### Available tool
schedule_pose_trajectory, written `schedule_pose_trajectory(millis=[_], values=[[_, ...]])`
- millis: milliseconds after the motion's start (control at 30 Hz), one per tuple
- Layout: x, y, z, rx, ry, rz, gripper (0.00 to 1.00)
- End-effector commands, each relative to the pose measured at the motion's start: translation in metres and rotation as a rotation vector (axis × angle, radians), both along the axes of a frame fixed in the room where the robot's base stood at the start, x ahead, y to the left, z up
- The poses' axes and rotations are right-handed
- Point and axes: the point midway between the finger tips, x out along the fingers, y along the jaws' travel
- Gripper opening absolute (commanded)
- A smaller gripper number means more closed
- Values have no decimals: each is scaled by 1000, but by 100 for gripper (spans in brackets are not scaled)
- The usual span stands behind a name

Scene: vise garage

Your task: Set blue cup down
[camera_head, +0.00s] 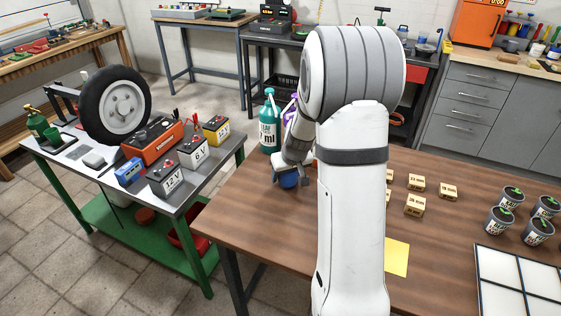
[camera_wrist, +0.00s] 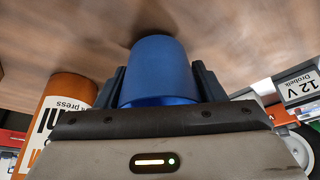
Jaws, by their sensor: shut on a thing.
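The blue cup (camera_wrist: 157,68) is between the two dark fingers of my gripper (camera_wrist: 163,82) in the wrist view. The fingers press on its sides, one left and one right. Its far end is close to the brown wooden surface, with a dark shadow there; I cannot tell if it touches. In the head view the blue cup (camera_head: 288,180) shows as a small blue patch under my gripper (camera_head: 291,172), near the left part of the brown table (camera_head: 270,225). My arm hides much of the table's middle.
A teal bottle (camera_head: 268,128) and a partly hidden purple bottle stand just behind the cup. An orange labelled container (camera_wrist: 68,98) is beside it in the wrist view.

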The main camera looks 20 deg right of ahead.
Motion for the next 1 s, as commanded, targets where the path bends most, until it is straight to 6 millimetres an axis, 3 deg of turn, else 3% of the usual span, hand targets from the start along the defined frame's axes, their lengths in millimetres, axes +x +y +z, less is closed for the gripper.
schedule_pose_trajectory(millis=[267, 467, 600, 1000], values=[[27, -3, 0, 0, 1, -4, 41], [61, -4, 1, -1, 0, -6, 41], [58, -4, -15, 1, 1, -7, 41], [58, -5, -20, 0, 0, -8, 41]])
